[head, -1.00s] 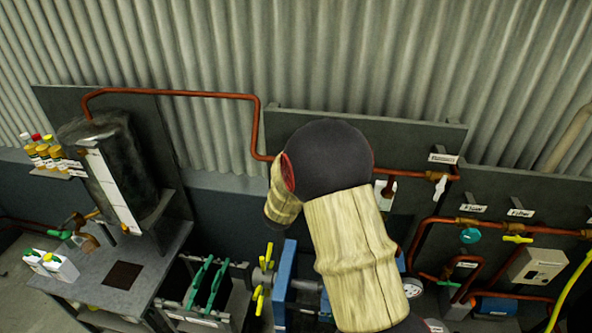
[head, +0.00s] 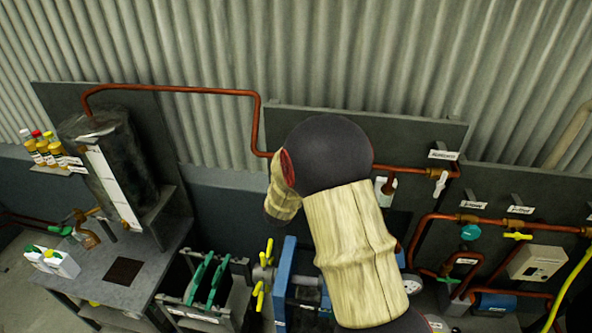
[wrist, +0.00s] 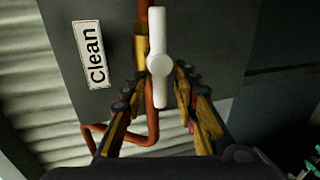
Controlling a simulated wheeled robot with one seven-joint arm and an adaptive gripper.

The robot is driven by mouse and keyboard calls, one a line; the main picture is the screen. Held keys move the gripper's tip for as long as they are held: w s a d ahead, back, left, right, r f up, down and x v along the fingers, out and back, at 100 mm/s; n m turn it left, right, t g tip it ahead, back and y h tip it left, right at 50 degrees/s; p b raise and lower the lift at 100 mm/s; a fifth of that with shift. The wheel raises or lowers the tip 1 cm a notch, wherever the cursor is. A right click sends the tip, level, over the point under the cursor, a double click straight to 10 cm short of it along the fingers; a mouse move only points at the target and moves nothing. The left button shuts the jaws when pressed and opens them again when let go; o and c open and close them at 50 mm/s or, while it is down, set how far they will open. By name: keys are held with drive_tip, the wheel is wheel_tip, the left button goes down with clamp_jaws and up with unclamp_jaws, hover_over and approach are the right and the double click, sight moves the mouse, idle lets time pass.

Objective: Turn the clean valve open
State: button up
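The clean valve's white handle (wrist: 159,62) is in the upper middle of the wrist view, a long bar with a round hub. It lies in line with the copper pipe (wrist: 149,128) in that picture. A white label reading "Clean" (wrist: 91,54) is beside it on the dark panel. My gripper (wrist: 159,80) is open, with one finger on each side of the handle's lower end. I see gaps on both sides and no clear contact. In the head view my arm covers part of the panel, and I cannot make out my fingers there.
Another white valve handle (head: 440,183) sits on the panel right of my arm. Further right are a teal knob (head: 470,232) and a yellow handle (head: 517,236). A dark tank (head: 108,165) stands at left. The corrugated wall is behind the panels.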

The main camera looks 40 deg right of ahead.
drive_tip(key=shift+a, duration=0.1)
drive_tip(key=v, duration=1.2)
drive_tip(key=shift+f, duration=0.1)
